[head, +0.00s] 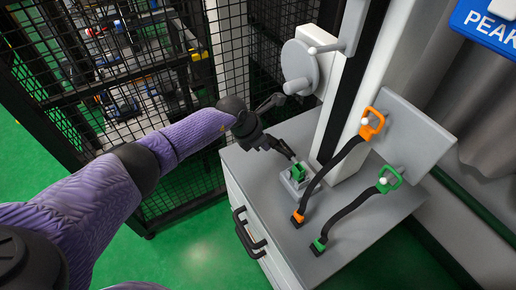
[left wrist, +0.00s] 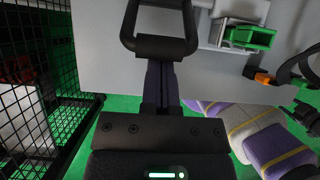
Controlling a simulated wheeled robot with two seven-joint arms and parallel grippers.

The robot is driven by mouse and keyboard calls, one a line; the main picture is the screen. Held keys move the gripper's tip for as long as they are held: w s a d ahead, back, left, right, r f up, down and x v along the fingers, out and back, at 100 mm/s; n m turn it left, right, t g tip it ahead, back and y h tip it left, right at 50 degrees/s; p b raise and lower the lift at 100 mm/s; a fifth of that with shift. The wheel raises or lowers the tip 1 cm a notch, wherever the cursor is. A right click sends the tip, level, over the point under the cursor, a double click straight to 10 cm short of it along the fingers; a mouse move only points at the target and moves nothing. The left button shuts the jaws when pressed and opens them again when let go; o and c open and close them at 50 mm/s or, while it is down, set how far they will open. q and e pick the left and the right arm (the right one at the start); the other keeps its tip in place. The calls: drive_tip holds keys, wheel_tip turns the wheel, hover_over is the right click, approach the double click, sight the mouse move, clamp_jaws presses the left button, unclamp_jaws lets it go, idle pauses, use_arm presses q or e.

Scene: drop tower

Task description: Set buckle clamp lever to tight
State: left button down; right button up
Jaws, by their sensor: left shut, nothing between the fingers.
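A small buckle clamp (head: 287,183) with a grey metal body sits on the grey cabinet top. Its short green lever (head: 299,172) appears to lie low in the body, but its exact setting is too small to tell. In the left wrist view the grey clamp body (left wrist: 217,33) and green lever (left wrist: 250,37) show at upper right. My left gripper (head: 286,150) is black, shut and empty. It is just above and to the left of the clamp, seemingly apart from it.
A white column with a grey wheel (head: 299,62) stands behind the clamp. Straps with an orange hook (head: 372,123) and a green hook (head: 389,180) run to the right of it. The cabinet (head: 360,215) has a black handle (head: 246,232). A mesh fence is at the left.

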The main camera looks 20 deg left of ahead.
sight(273, 139)
use_arm(q)
drive_tip(key=shift+w+d+r+b, duration=0.3)
drive_tip(key=shift+w+d+r, duration=0.35)
drive_tip(key=shift+w+r, duration=0.1)
drive_tip(key=shift+w+d+r, duration=0.25)
drive_tip(key=shift+w, duration=0.15)
use_arm(e)
drive_tip(key=shift+s+d+f, duration=0.3)
drive_tip(key=shift+d+f, duration=0.15)
drive_tip(key=shift+d, duration=0.25)
drive_tip(key=shift+a, duration=0.2)
use_arm(q)
drive_tip(key=shift+r, duration=0.15)
drive_tip(key=p+v, duration=0.4)
drive_tip(key=v, duration=0.5)
drive_tip(key=shift+s+r, duration=0.2)
drive_tip(key=shift+r, duration=0.1)
use_arm(e)
drive_tip(key=r, duration=0.1)
drive_tip(key=w+r, duration=0.1)
drive_tip(key=r, duration=0.1)
drive_tip(key=a+r, duration=0.1)
drive_tip(key=shift+w+r, duration=0.15)
drive_tip(key=shift+r, duration=0.2)
use_arm(q)
drive_tip(key=shift+a, duration=0.1)
